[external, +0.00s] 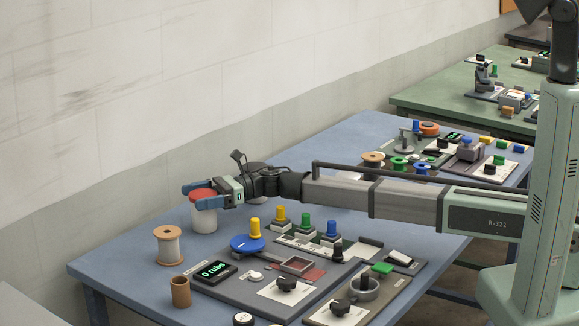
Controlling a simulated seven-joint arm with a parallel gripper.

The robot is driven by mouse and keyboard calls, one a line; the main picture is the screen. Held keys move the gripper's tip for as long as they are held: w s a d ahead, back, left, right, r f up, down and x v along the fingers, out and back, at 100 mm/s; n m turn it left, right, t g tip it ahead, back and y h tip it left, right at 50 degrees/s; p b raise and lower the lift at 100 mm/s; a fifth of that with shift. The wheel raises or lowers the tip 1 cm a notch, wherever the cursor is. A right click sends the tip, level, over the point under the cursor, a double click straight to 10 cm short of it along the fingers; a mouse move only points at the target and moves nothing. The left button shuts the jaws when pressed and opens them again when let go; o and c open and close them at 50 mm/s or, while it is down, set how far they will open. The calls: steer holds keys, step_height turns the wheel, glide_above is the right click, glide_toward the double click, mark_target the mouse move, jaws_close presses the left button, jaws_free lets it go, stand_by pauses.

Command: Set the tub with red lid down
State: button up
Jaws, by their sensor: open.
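The tub with red lid (204,218) is a white cylinder standing upright near the far left part of the blue table. Its red lid (201,194) shows between the fingers. My gripper (198,196) is open, with its blue fingers on either side of the tub near the lid. The tub looks to be resting on the table, but I cannot tell whether a finger touches it.
A wooden spool (168,246) and a brown cup (180,292) stand in front of the tub. A grey panel (262,294) with a blue disc (247,243), knobs and a display lies to the right. The blue table (130,250) is bare at its left corner.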

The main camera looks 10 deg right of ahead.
steer(key=v, duration=0.7)
steer(key=shift+d, duration=0.2)
steer(key=shift+w, duration=0.1)
